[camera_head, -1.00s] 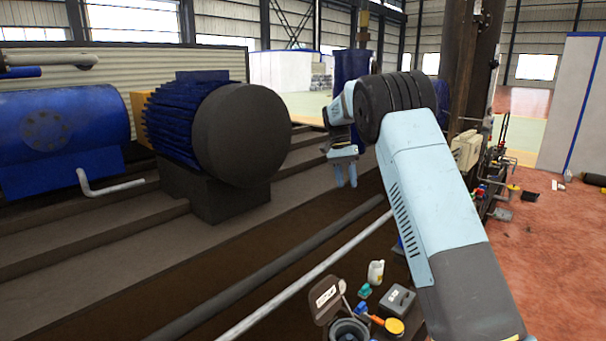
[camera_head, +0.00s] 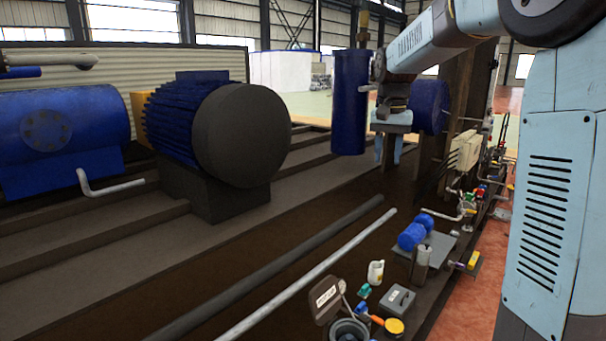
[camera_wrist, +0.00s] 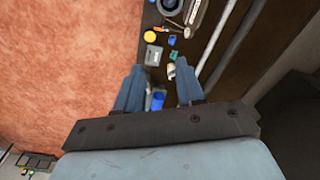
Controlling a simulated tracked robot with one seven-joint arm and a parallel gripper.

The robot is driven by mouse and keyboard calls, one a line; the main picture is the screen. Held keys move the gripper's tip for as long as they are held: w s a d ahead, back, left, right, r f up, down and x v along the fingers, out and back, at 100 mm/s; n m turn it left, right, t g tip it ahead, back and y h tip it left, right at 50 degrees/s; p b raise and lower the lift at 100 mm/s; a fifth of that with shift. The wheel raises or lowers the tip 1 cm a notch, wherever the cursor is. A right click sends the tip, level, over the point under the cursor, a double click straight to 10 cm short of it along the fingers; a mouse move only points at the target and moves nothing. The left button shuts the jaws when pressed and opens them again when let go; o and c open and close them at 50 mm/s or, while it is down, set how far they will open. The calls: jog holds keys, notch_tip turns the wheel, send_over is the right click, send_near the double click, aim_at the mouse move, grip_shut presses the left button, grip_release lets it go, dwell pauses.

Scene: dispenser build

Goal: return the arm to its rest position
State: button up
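My gripper (camera_head: 388,158) hangs with its fingers pointing down at the end of my raised arm, in front of the blue cylinder in the head view. In the wrist view my gripper (camera_wrist: 160,66) has its two light blue fingers apart. I see nothing held between them. The bench floor and small items show well below, beyond the fingertips.
A blue vertical cylinder (camera_head: 350,105) stands close to the left of my gripper. A blue finned motor (camera_head: 215,130) is farther left. Below are two long rods (camera_head: 310,275), a white jug (camera_head: 376,272), a grey box (camera_head: 398,299) and a blue-topped pump (camera_head: 411,237). Red floor (camera_wrist: 70,70) is open.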

jog(key=s+d+r+n+t, duration=0.2)
jog(key=s, duration=1.4)
jog(key=s+f+n+t, duration=0.1)
jog(key=s+f, duration=0.2)
jog(key=s, duration=0.4)
jog(key=s+f+t, duration=0.2)
jog(key=s+f, duration=0.1)
jog(key=s, duration=0.4)
jog(key=shift+s+d+f+n, duration=0.15)
jog(key=shift+s+n, duration=0.1)
jog(key=shift+n, duration=0.15)
